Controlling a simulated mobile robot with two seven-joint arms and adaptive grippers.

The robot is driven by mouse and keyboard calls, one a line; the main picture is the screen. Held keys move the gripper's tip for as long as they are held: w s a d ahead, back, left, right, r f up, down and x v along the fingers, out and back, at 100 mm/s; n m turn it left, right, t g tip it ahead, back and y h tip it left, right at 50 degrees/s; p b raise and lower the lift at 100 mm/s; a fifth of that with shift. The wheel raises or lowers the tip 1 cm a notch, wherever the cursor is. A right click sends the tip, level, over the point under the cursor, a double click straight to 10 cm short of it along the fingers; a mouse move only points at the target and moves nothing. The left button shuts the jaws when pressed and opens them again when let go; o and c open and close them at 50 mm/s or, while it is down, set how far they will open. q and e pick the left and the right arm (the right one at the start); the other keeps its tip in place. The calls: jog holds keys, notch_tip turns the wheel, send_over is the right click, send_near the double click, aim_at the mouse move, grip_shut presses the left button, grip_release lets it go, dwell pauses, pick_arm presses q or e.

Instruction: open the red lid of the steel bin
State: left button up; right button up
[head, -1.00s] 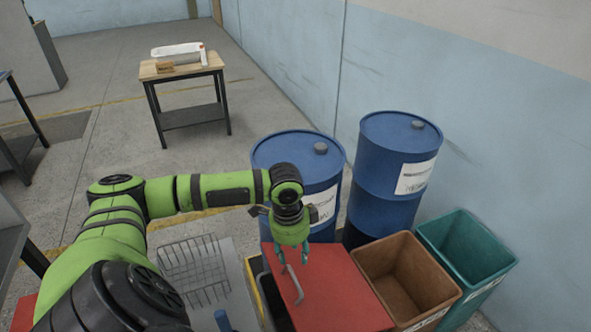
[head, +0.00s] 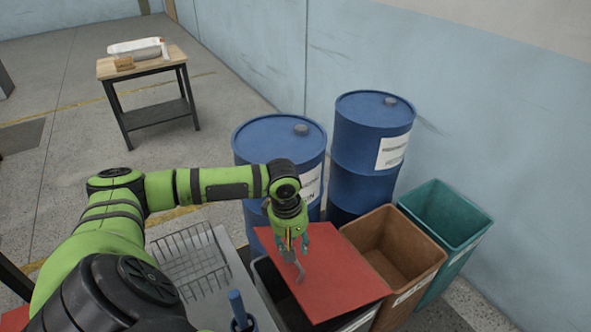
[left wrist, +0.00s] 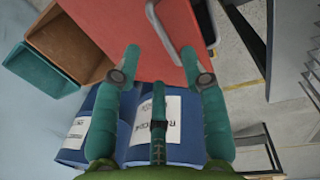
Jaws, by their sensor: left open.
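The red lid (head: 335,275) of the steel bin is tilted, its left edge raised, with the dark bin (head: 268,288) opening showing under that edge. A grey bar handle (head: 299,272) sits on the lid. My left gripper (head: 291,250) is at the handle, fingers pointing down. In the left wrist view the lid (left wrist: 110,30) fills the upper middle, and the handle (left wrist: 158,28) runs between the open fingers (left wrist: 162,58). I cannot tell whether the fingers touch it. My right gripper is not in view.
A brown bin (head: 395,250) and a teal bin (head: 445,215) stand right of the lid. Two blue drums, a nearer one (head: 265,140) and a farther one (head: 365,150), stand behind, near the wall. A wire basket (head: 190,262) lies on a grey surface to the left.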

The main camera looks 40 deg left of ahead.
pick_arm(q)
jog(key=shift+w+d+f+p, duration=0.1)
jog(key=shift+w+f+p, duration=0.15)
jog(key=shift+f, duration=1.55)
jog(key=shift+w+d+f+p, duration=0.1)
jog(key=shift+w+f, duration=0.1)
jog(key=shift+f, duration=1.55)
grip_shut()
